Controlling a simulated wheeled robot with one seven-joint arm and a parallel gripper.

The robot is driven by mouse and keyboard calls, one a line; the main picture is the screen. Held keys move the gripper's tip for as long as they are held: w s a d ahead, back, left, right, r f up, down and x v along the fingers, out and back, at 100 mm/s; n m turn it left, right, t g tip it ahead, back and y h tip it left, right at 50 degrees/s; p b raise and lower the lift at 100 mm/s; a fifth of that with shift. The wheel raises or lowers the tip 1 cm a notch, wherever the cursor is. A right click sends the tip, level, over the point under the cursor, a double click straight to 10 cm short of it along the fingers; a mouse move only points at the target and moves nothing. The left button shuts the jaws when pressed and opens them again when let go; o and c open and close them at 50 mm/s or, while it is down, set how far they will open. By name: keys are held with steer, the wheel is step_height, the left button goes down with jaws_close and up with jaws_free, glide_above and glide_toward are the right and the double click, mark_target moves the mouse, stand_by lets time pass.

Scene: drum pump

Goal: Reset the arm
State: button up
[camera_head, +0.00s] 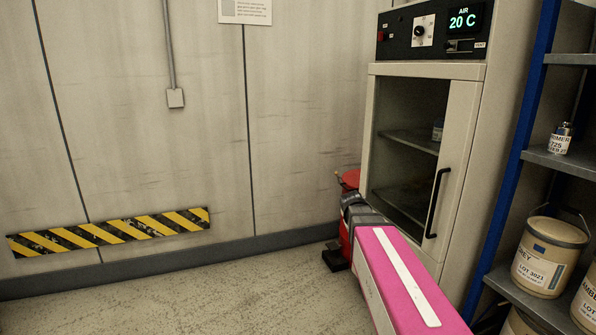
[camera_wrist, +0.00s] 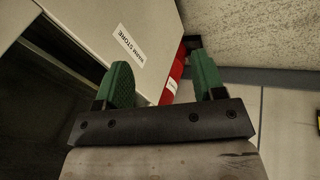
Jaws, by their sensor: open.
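My gripper (camera_wrist: 163,78) shows in the wrist view with two green fingers apart and nothing held between them. My arm, with a pink cover and a white stripe, reaches from the bottom right of the head view toward the cabinet's lower front. Its far end is dark and small there, and the fingers cannot be made out. A red object (camera_head: 350,180), likely a drum, stands beside the cabinet, partly hidden by my arm. A red surface (camera_wrist: 173,80) also shows beyond the fingers in the wrist view.
A beige cabinet (camera_head: 459,155) with a glazed door and black handle stands close to my arm; its display reads 20 C. A label reading WARM STORE (camera_wrist: 130,45) shows in the wrist view. A blue-framed shelf (camera_head: 565,165) with pails is at right. The left floor is clear.

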steer(key=s+a+f+g+y, duration=0.1)
steer(key=s+a+f+y, duration=0.1)
steer(key=s+f, duration=0.4)
steer(key=s+a+f+m+g+y, duration=0.1)
steer(key=s+a+f+y, duration=0.1)
steer(key=s+f, duration=0.5)
steer(key=s+a, duration=0.1)
steer(key=s, duration=0.1)
steer(key=shift+s+m+g, duration=0.3)
steer(key=shift+s, duration=0.05)
steer(key=shift+a, duration=0.1)
stand_by(0.6)
